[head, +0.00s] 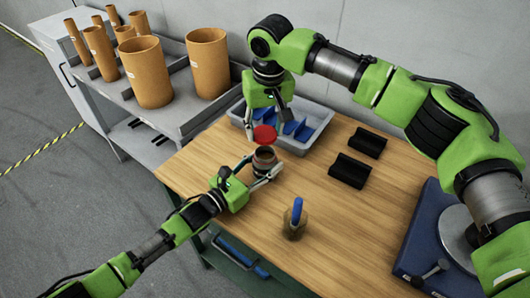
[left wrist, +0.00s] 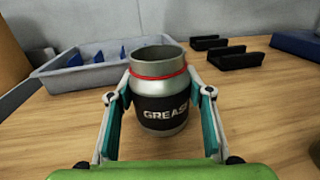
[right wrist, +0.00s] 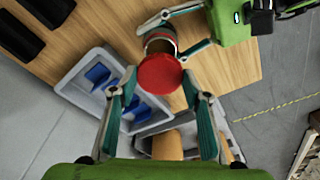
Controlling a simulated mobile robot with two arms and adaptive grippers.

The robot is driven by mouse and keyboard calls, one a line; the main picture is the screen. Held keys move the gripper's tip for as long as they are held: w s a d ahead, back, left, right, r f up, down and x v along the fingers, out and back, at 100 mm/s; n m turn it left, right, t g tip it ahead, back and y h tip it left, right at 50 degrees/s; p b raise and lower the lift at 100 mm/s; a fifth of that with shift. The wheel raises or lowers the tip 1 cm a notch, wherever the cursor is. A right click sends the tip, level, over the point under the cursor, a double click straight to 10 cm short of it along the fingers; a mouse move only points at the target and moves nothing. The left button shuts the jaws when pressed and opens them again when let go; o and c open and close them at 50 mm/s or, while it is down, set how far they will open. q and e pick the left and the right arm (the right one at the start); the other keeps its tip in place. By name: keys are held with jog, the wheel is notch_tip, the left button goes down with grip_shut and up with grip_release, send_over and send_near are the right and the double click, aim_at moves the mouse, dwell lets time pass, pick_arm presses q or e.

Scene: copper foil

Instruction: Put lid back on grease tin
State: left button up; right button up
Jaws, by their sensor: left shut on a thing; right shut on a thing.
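The grease tin (head: 264,159) stands upright and open on the wooden table; in the left wrist view it is a metal tin (left wrist: 158,90) with a black GREASE label and a red band. My left gripper (head: 262,174) is shut around its sides. The red lid (head: 264,134) is held by my right gripper (head: 266,122), above the tin and apart from it. In the right wrist view the lid (right wrist: 159,74) lies between the fingertips and covers part of the tin (right wrist: 160,42). The left wrist view does not show the lid.
A grey bin (head: 314,129) with blue dividers sits behind the tin. Two black holders (head: 349,171) lie to the right. A brush or bottle with a blue handle (head: 296,212) stands in front. Brown tubes (head: 146,72) stand on the grey shelf at left.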

aim_at(266, 135)
jog(key=shift+f, duration=1.85)
jog(key=shift+f, duration=0.9)
jog(key=shift+f, duration=0.55)
